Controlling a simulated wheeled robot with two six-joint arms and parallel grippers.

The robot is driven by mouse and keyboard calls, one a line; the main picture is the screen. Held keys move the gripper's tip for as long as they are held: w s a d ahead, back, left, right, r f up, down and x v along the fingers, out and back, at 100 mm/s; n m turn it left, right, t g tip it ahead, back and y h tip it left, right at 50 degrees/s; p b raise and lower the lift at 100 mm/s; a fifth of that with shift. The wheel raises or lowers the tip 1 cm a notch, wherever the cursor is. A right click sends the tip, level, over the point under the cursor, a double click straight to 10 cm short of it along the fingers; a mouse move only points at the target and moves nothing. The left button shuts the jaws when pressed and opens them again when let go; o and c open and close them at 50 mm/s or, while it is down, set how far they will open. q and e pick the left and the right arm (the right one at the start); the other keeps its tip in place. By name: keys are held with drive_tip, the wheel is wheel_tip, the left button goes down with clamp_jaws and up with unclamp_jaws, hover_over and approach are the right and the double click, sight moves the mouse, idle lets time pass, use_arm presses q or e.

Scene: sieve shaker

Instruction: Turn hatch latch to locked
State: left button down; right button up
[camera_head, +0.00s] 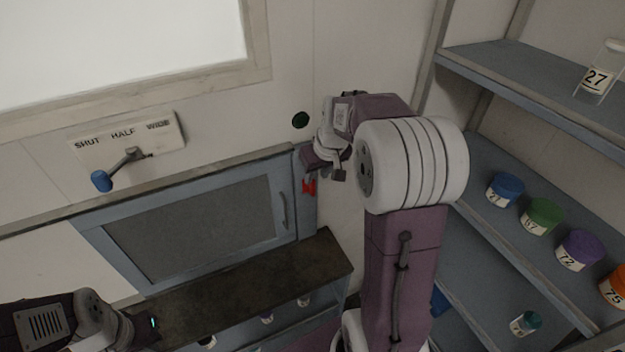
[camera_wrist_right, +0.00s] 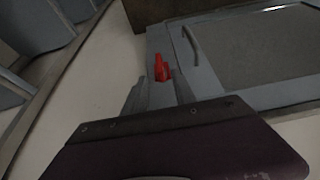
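The small red latch (camera_head: 309,187) sits on the blue-grey frame just right of the hatch door (camera_head: 190,225), and it also shows in the right wrist view (camera_wrist_right: 161,69). The hatch door appears closed, with a grey panel and a bar handle (camera_head: 282,209). My right gripper (camera_head: 325,167) is in front of the frame, just above the latch in the head view. Its fingers are apart with nothing between them; in the right wrist view the latch shows beyond them. My left gripper (camera_head: 145,326) is at the lower left, its fingers not clearly visible.
A lever with a blue knob (camera_head: 101,181) is on a SHUT/HALF/WIDE plate (camera_head: 160,137) above the hatch. A dark ledge (camera_head: 255,279) lies below the hatch. Blue shelves (camera_head: 505,240) with numbered, coloured-lid jars stand right of my right arm. A dark green button (camera_head: 300,120) is on the wall.

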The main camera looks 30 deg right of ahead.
sight(314, 181)
drive_tip(key=p+x, duration=0.2)
drive_tip(key=x, duration=0.5)
drive_tip(key=shift+w+d+f, duration=0.1)
drive_tip(key=shift+w+f, duration=0.1)
drive_tip(key=shift+f, duration=0.2)
clamp_jaws()
